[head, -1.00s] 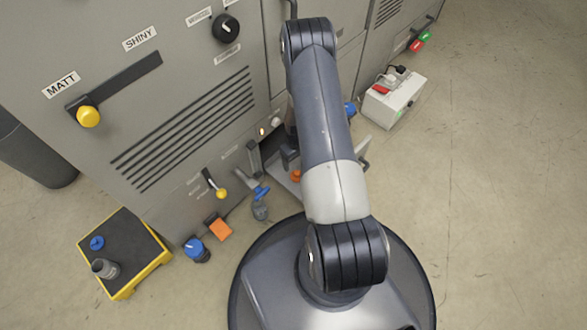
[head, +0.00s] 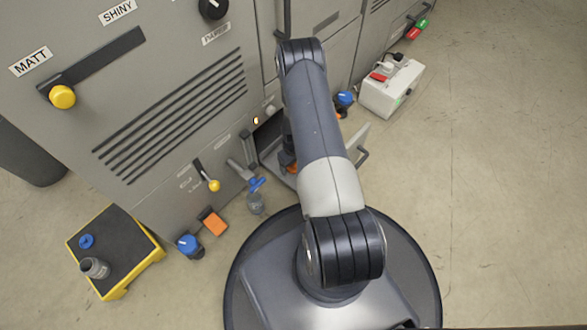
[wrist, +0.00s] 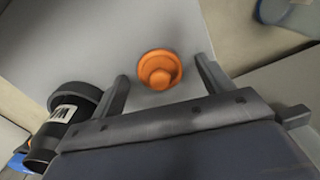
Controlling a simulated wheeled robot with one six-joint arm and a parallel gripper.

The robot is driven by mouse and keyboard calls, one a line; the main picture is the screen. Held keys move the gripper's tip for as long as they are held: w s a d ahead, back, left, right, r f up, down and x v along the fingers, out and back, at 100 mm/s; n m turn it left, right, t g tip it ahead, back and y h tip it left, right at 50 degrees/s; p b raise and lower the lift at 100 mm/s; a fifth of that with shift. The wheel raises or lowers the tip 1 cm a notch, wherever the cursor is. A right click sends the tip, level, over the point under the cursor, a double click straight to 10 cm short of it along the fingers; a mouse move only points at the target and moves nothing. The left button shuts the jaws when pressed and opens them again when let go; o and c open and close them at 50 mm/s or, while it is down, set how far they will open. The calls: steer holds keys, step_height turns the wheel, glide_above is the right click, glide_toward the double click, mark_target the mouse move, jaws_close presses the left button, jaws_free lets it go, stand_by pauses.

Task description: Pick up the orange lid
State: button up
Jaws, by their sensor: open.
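The orange lid (wrist: 159,69) is round with a raised knob and lies on a pale grey surface in the wrist view. My gripper (wrist: 162,70) is open, with one finger to each side of the lid in the picture. I see no finger touching it, and I cannot tell how far above it they are. In the head view a bit of orange, likely the lid (head: 291,168), shows by the open compartment at the machine's foot, mostly behind my arm. My gripper is hidden there.
In the head view, an orange block (head: 213,222), blue-capped jar (head: 189,245), yellow-edged step (head: 112,290) and white box (head: 392,92) sit around the machine. Right floor is clear.

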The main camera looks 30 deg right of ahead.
steer(key=shift+c, duration=0.4)
steer(key=c, duration=1)
steer(key=shift+o, duration=0.2)
step_height(320, 180, up, 10)
steer(key=p, duration=0.4)
